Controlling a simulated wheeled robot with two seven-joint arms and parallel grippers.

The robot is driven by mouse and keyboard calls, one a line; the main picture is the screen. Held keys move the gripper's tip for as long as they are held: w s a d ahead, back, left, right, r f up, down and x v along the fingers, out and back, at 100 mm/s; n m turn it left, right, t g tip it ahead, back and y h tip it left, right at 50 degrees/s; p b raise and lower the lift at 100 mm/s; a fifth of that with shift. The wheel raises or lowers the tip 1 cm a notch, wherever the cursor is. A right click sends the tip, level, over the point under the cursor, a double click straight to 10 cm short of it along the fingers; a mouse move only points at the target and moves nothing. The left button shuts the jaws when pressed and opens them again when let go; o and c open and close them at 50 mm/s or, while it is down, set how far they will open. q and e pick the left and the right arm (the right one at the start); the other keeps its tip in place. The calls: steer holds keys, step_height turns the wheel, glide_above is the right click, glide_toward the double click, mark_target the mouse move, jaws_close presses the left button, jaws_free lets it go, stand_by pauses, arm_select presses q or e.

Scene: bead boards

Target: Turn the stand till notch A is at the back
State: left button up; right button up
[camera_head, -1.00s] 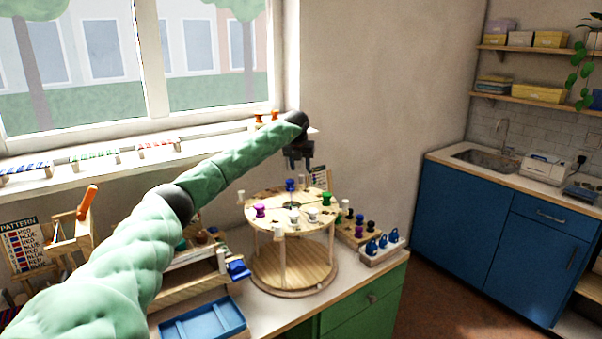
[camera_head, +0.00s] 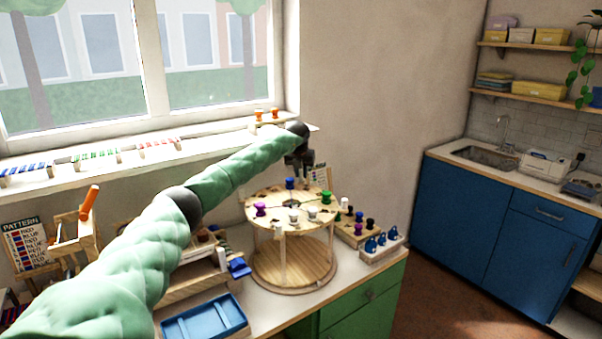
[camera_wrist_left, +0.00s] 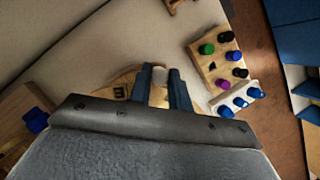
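The round wooden stand (camera_head: 265,206) is on the counter, its top disc held on posts above a round base. Its top carries a blue knob (camera_head: 290,183), a purple knob (camera_head: 260,209), a green knob (camera_head: 326,197) and several white knobs (camera_head: 311,215). My left gripper (camera_head: 300,174) is over the back right of the top. In the left wrist view its fingers (camera_wrist_left: 162,88) are apart, with a white knob (camera_wrist_left: 159,74) in the gap; contact is unclear. A dark mark (camera_wrist_left: 120,92) shows on the disc. Which notch is A cannot be read. My right gripper is out of view.
A peg block (camera_head: 352,226) and a pale rack of blue pieces (camera_head: 381,246) stand close right of the stand. A blue tray (camera_head: 205,319) and a pattern easel (camera_head: 27,245) are to the left. The wall is behind.

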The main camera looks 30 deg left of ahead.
mark_target(345, 199)
arm_select(q)
jaws_close()
steer(key=shift+d, duration=0.15)
